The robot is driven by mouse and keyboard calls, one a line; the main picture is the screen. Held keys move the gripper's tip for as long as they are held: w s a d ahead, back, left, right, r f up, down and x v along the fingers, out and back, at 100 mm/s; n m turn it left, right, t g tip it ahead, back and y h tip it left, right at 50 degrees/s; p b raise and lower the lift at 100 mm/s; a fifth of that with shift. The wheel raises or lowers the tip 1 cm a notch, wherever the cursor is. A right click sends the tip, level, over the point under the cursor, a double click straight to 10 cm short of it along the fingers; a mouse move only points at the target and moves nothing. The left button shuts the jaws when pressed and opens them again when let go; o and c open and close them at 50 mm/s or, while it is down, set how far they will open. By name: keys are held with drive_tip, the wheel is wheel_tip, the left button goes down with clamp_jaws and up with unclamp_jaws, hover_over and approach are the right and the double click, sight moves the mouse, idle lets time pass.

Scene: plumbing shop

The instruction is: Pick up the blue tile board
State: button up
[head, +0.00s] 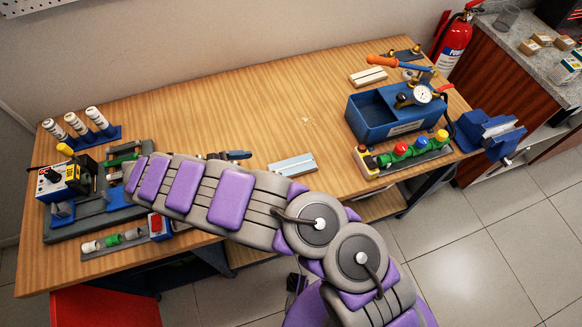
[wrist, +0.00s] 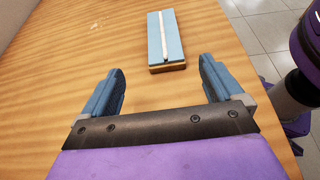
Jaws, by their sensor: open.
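The blue tile board (wrist: 177,40) is a light blue rectangular slab with a white strip along its middle and a brown edge below. It lies flat on the wooden workbench, ahead of my gripper (wrist: 162,88) in the wrist view. My gripper is open and empty, its two blue fingers spread apart and pointing toward the board without touching it. In the head view the board (head: 292,165) lies near the bench's front edge, just right of my gripper (head: 238,155), which is partly hidden behind my arm.
On the workbench (head: 240,100), a blue pressure-pump box (head: 380,125) and a rack with coloured valves (head: 405,152) stand to the right. A blue vise (head: 488,135) is at the right edge. Tubes in a blue holder (head: 95,135) and a meter (head: 65,180) are at left. The middle is clear.

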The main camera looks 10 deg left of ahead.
drive_tip(key=b, duration=0.1)
approach(293, 166)
drive_tip(key=shift+x, duration=1.2)
drive_tip(key=shift+b+x, duration=0.85)
drive_tip(key=shift+x, duration=1.75)
drive_tip(key=shift+s, duration=0.1)
drive_tip(key=shift+c, duration=0.2)
drive_tip(key=c, duration=1.2)
drive_tip(key=shift+o, duration=0.2)
